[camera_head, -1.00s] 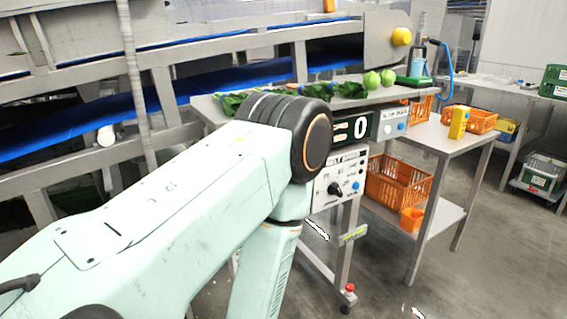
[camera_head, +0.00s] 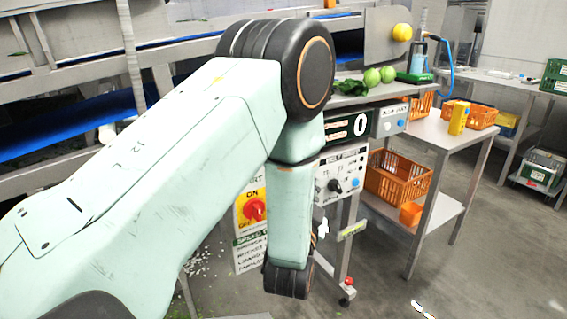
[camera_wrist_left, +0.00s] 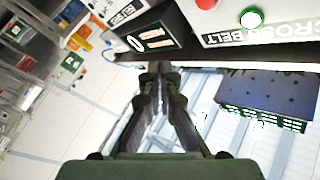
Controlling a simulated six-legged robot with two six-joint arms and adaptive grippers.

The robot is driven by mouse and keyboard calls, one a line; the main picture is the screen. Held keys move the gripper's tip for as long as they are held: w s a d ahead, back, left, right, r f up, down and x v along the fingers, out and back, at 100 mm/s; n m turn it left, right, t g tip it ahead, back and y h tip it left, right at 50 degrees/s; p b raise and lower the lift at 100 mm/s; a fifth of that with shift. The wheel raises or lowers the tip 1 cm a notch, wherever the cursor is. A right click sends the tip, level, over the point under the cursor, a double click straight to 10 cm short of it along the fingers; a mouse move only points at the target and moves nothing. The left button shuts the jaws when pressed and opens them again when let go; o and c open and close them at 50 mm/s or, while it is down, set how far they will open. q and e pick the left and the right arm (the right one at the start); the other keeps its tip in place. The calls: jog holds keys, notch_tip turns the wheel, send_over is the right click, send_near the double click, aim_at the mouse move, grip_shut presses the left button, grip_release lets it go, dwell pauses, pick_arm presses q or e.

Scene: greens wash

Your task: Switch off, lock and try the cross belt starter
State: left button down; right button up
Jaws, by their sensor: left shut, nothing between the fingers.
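In the head view a yellow plate marked ON and OFF carries a red rotary switch (camera_head: 255,209), partly beside my left forearm. A white sign (camera_head: 251,252) with printed lines hangs below it. The knob's exact setting is too small to tell. In the left wrist view a pale box labelled CROSS BELT (camera_wrist_left: 262,32) shows a green-ringed button (camera_wrist_left: 251,18) and the edge of a red one (camera_wrist_left: 207,3). My left gripper (camera_wrist_left: 160,68) is shut and empty, below and left of that box in the picture. My arm hides it in the head view. I see no lock. My right gripper is not in view.
A steel table (camera_head: 425,128) holds orange crates (camera_head: 481,117) and a yellow block (camera_head: 458,120).

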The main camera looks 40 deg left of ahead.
pick_arm(q)
jog(key=w+a+p, duration=0.1)
jog(key=w+a, duration=0.2)
jog(key=a, duration=0.5)
jog(key=shift+w+p, duration=0.2)
jog(key=shift+p, duration=0.15)
jog(key=shift+a, duration=0.25)
dwell(1.2)
jog(key=shift+w+a, duration=0.15)
jog(key=shift+a, duration=0.1)
jog(key=shift+w+a+p, duration=0.2)
jog(key=shift+a+p, duration=0.25)
dwell(0.8)
dwell(0.3)
jog(key=shift+s+d+f, duration=0.1)
jog(key=shift+s+d, duration=0.25)
jog(key=shift+d, duration=0.5)
jog(key=shift+d, duration=0.1)
